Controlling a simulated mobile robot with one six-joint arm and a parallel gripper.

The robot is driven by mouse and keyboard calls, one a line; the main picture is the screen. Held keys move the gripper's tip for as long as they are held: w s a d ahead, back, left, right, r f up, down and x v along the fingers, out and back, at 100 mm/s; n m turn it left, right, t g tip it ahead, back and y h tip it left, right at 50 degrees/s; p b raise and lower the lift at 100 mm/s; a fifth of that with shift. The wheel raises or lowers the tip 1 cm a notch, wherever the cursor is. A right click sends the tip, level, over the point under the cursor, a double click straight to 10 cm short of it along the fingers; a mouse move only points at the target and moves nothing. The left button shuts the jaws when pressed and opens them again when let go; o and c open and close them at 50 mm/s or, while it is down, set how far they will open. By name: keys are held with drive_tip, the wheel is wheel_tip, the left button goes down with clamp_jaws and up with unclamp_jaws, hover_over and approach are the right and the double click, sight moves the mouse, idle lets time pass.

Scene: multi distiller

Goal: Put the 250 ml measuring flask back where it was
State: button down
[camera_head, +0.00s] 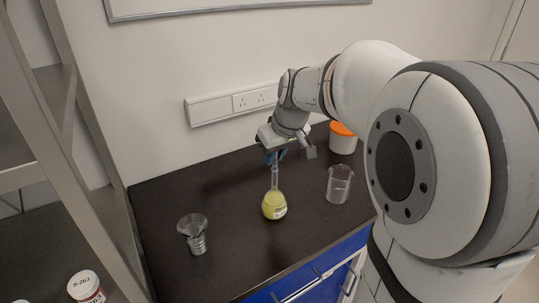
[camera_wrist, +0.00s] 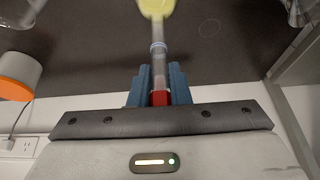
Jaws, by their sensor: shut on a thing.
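The measuring flask (camera_head: 275,205) has a round body with yellow liquid and a long clear neck. It is upright over the middle of the dark bench. I cannot tell whether its base touches the bench. My gripper (camera_head: 275,156) is at the top of the neck. In the wrist view, the blue fingers of my gripper (camera_wrist: 159,85) are shut on the neck from both sides. The flask's neck (camera_wrist: 158,58) runs away from the fingers there, with the yellow body at the top edge, partly cut off.
Another clear beaker (camera_head: 339,186) stands right of the flask. A white tub with an orange lid (camera_head: 342,138) is at the back right. A metal shelf rack (camera_head: 75,165) borders the left side.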

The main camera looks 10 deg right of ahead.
drive_tip(key=shift+r, duration=0.1)
drive_tip(key=shift+f, duration=0.2)
drive_tip(key=c, duration=1.4)
unclamp_jaws()
drive_tip(key=shift+o, duration=0.2)
drive_tip(key=shift+s+r, duration=0.1)
drive_tip(key=shift+r, duration=0.4)
drive_tip(key=v, duration=1.1)
drive_tip(key=s+a+f+m+g+h, duration=0.1)
drive_tip(key=s+a+f+m, duration=0.1)
drive_tip(key=s+f, duration=1.4)
drive_tip(key=shift+s+a+f+m+g, duration=0.3)
drive_tip(key=shift+s+m+g, duration=0.15)
drive_tip(key=shift+m, duration=0.25)
